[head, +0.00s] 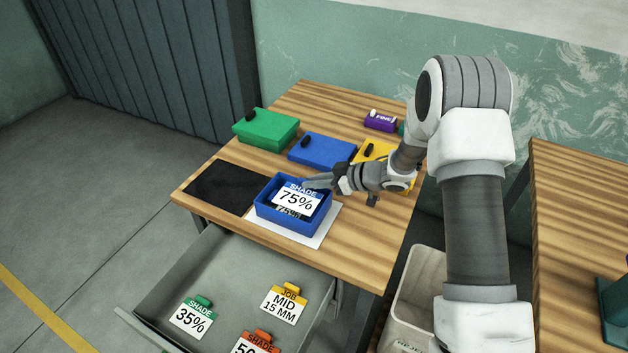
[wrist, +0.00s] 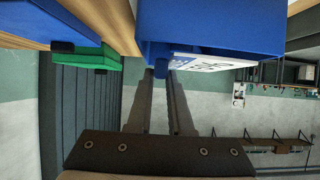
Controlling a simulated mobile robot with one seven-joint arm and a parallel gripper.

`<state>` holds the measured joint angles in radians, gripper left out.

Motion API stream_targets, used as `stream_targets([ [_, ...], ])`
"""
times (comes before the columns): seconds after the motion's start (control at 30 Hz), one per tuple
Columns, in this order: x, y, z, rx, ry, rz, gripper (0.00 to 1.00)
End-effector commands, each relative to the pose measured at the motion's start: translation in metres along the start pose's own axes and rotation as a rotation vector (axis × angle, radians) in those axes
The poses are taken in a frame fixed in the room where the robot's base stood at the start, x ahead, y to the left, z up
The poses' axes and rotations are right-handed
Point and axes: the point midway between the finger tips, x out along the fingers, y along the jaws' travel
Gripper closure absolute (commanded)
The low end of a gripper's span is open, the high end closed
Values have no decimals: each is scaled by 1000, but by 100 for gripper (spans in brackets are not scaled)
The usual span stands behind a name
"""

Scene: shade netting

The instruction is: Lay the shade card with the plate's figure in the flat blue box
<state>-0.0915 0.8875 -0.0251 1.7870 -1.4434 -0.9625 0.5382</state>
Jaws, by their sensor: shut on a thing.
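My gripper (head: 322,183) is shut on the blue tab of a white shade card (head: 297,201) with a blue heading and "SHADE 75%". The card is tilted over the open flat blue box (head: 272,214), its lower edge within the rim. In the wrist view my gripper's fingers (wrist: 168,78) pinch the tab, with the card (wrist: 212,62) edge-on beside the blue box (wrist: 215,28). The box stands on a white sheet (head: 318,236).
Closed green (head: 266,130), blue (head: 322,149) and yellow boxes stand behind. A black mat (head: 222,187) lies left; a bin (head: 420,290) stands right.

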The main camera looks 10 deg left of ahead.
Motion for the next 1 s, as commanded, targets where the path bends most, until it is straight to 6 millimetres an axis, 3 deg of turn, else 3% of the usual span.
stream_targets([
  [0.33,4,0,7,-1,1,0,100],
  [0.37,4,0,7,-1,0,0,78],
  [0.5,4,0,7,0,0,0,53],
  [0.87,2,0,3,-1,1,0,51],
  [1.0,-11,1,-5,0,0,3,51],
])
